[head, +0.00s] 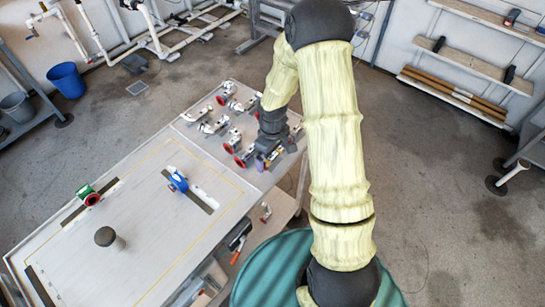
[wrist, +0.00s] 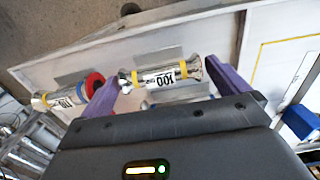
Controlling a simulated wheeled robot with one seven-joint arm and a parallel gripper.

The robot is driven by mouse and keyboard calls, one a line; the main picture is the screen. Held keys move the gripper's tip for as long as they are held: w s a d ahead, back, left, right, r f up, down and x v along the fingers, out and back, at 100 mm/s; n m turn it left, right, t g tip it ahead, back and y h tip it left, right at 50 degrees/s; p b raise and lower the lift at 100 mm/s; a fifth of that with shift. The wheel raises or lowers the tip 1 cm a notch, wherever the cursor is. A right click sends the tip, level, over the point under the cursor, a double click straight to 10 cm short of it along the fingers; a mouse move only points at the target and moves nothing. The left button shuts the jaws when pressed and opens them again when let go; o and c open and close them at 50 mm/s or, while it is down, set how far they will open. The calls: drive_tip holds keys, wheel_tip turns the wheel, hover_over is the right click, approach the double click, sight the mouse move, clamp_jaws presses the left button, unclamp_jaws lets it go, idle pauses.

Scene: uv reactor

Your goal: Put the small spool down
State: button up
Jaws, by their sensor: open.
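A short silver spool (wrist: 160,78) with yellow bands and a "100" label lies between the purple fingers of my gripper (wrist: 161,72) in the wrist view. The fingers stand apart, one near each end of it; I cannot tell whether either touches. A grey pad shows just beyond the spool. In the head view my gripper (head: 268,158) is low over the far right part of the table (head: 150,155), and the arm hides much of what is there.
Another silver spool (wrist: 68,96) with a red end lies close left of my gripper. Several red-ended fittings (head: 215,125) crowd the table beside it. A blue valve (head: 178,181), a green valve (head: 87,195) and a dark knob (head: 105,237) stand nearer, with bare table between.

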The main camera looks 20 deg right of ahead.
sight(272, 155)
drive_tip(key=shift+f, duration=0.75)
drive_tip(key=c, duration=1)
drive_tip(key=shift+c, duration=0.2)
drive_tip(key=shift+r, duration=0.1)
wheel_tip(272, 155, up, 10)
drive_tip(key=shift+f, duration=0.1)
